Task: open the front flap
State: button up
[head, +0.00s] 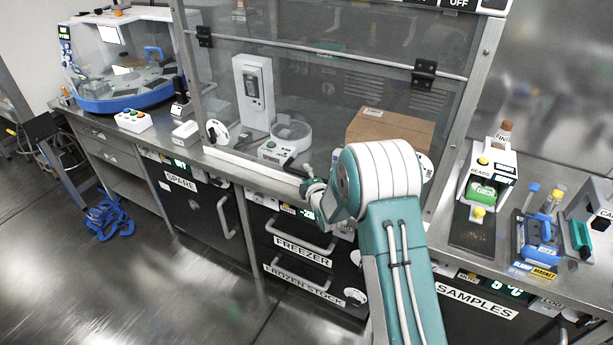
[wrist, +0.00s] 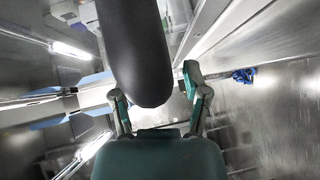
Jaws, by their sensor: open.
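The front flap (head: 330,110) is a large clear panel on the hood in the head view. It hangs from two black hinges on a metal rail and looks closed. A pale bar (head: 255,168) runs along its bottom edge. My gripper (head: 313,189) is in front of the bench edge, near the right part of this bar; contact cannot be told. In the wrist view my gripper (wrist: 158,92) has its two fingers apart. A dark rounded bar-like shape (wrist: 136,50) reaches in between them; I cannot tell what it is. My arm hides the flap's lower right part.
Behind the flap are a cardboard box (head: 390,128) and a white device (head: 254,88). Below are freezer drawers with handles (head: 303,247). A blue-based machine (head: 120,60) stands at left. Racks and a blue holder (head: 538,240) crowd the right bench. The floor at left is mostly clear.

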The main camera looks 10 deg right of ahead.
jog(key=c, duration=0.8)
grip_shut()
jog(key=shift+s, duration=0.1)
